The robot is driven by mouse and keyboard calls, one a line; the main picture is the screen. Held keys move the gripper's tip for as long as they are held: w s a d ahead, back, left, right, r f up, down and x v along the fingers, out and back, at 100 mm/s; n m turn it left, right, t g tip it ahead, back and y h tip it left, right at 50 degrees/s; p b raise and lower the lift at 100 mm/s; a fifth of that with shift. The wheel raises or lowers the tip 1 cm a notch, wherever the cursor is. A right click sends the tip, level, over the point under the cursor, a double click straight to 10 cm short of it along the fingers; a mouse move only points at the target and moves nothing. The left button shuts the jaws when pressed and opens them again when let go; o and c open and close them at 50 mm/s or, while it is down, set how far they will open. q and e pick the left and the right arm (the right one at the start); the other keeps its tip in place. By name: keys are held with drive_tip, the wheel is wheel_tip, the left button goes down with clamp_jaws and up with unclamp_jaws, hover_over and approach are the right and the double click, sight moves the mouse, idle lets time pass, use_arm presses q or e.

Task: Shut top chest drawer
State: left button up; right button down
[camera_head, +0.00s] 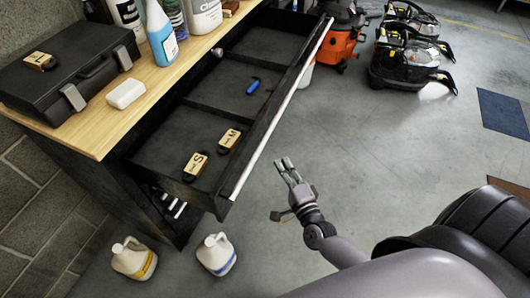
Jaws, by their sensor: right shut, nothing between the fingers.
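The top chest drawer (210,119) is pulled out from under the wooden top of the black chest (85,185). A long light handle strip (279,110) runs along its front edge. Inside lie two wooden-backed brushes marked S (195,166) and M (230,138), and a small blue object (253,86). My right gripper (284,167) is shut and empty, in front of the drawer near the lower end of its front. A gap of floor shows between it and the handle strip. My left gripper is not in view.
On the chest top (150,85) are a black case (68,70), a white bar (126,93) and several bottles. Two jugs, yellow-labelled (134,258) and blue-labelled (216,254), stand on the floor by the chest. Orange (338,45) and black machines (408,65) stand behind. Floor right of the drawer is clear.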

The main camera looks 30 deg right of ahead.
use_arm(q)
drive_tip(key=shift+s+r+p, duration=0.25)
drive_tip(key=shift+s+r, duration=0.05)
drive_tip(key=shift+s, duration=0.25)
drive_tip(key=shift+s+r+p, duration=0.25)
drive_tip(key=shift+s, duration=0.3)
use_arm(e)
drive_tip(key=w+a, duration=0.2)
drive_tip(key=w, duration=0.4)
drive_tip(key=shift+w+a, duration=0.2)
drive_tip(key=shift+w, duration=0.1)
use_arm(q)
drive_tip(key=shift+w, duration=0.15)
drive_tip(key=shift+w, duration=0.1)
